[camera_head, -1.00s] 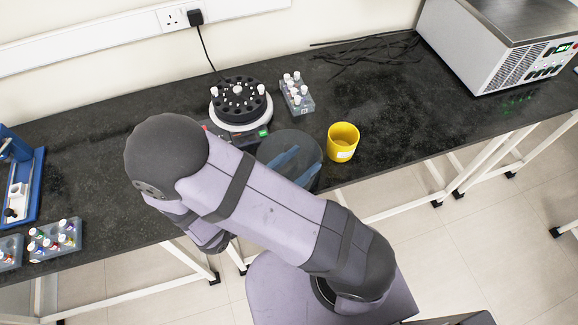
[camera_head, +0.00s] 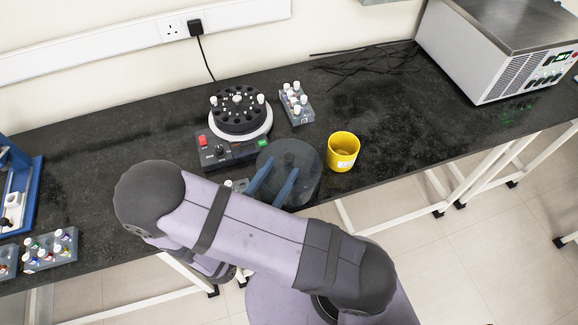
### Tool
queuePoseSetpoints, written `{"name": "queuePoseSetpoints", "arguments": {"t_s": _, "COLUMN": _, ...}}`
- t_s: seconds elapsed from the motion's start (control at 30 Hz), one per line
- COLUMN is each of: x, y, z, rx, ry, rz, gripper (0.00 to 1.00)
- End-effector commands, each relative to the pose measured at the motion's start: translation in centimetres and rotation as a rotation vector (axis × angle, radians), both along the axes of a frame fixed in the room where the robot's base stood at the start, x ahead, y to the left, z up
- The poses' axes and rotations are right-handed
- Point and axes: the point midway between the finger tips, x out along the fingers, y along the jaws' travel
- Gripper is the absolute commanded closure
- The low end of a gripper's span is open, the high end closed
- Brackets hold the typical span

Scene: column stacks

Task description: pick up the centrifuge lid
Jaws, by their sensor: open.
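The centrifuge lid (camera_head: 304,160) is a dark, see-through round cover lying on the black bench near its front edge. It is in front of and to the right of the centrifuge (camera_head: 227,151), which stands uncovered with its dark rotor showing. My gripper (camera_head: 284,165) is open, its two blue fingers apart and overlapping the lid in the head view. Its fingertips point up toward the lid's middle. I cannot tell whether the fingers touch the lid or are above it. My arm comes from the lower right and hides the gripper's base.
A yellow cup (camera_head: 343,152) stands just right of the lid. A tube rack (camera_head: 297,106) with white-capped tubes is behind it. Another rack (camera_head: 50,252) and a blue stand (camera_head: 30,193) are at the left. A large grey machine (camera_head: 497,60) is at the back right. The right bench is mostly clear.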

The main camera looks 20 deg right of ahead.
Motion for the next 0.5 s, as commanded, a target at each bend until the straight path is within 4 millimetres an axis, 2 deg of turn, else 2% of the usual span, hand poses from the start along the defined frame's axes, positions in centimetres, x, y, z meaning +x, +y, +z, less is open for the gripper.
{"name": "queuePoseSetpoints", "arguments": {"t_s": 0.3, "x": 2.0, "y": -2.4, "z": 1.1, "rx": -0.002, "ry": 0.001, "rz": -0.007, "gripper": 0.57}}
{"name": "queuePoseSetpoints", "arguments": {"t_s": 0.5, "x": 3.1, "y": -3.6, "z": 0.8, "rx": -0.003, "ry": 0.001, "rz": -0.005, "gripper": 0.57}}
